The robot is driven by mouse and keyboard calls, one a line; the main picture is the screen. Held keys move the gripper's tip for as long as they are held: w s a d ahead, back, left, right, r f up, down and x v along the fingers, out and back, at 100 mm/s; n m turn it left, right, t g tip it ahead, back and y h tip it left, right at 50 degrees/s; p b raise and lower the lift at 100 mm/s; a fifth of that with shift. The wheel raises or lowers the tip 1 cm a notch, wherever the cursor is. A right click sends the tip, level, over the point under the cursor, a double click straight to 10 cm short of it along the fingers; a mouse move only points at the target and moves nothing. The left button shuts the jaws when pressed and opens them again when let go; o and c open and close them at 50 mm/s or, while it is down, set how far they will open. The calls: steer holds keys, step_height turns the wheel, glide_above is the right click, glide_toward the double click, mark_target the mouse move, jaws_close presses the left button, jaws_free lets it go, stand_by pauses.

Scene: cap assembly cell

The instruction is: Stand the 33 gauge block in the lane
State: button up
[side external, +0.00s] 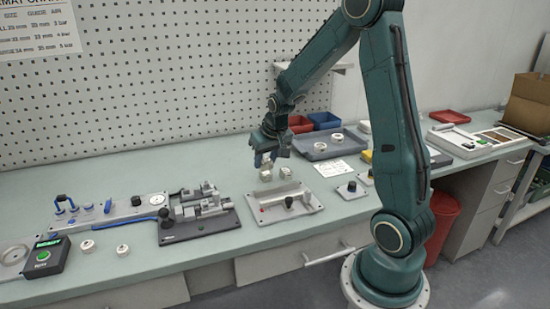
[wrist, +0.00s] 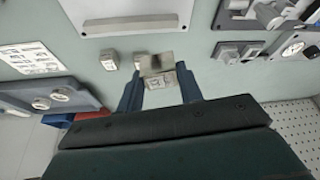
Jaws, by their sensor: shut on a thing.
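My gripper (side external: 268,155) is shut on a small pale gauge block (wrist: 158,81), held between the two blue fingers in the wrist view. The block has a dark mark on its face that is too small to read, so I cannot tell whether it is the 33. In the side external view the gripper is above the bench, close over other small pale blocks (side external: 286,172). One such block (wrist: 109,60) stands apart, left of the held one in the wrist view.
A dark clamp fixture (side external: 198,228) stands left of the plate. A grey tray (side external: 318,152) with pale rings, and red and blue bins (side external: 325,120), are behind to the right. A small knob box (side external: 352,190) is right of the plate. Pegboard rises behind the bench.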

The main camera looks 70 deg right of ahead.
steer(key=s+m, duration=0.1)
steer(key=s, duration=0.1)
steer(key=s+f+m, duration=0.1)
steer(key=s, duration=0.1)
steer(key=shift+s+d+f+h, duration=0.1)
steer(key=shift+s+d+h, duration=0.05)
steer(key=shift+s+h, duration=0.25)
steer(key=shift+f, duration=0.2)
steer(key=shift+f, duration=2.65)
steer(key=shift+f, duration=1.1)
stand_by(0.4)
steer(key=o, duration=1.3)
steer(key=shift+r, duration=0.1)
steer(key=shift+w+v, duration=0.2)
steer(key=shift+v, duration=6.6)
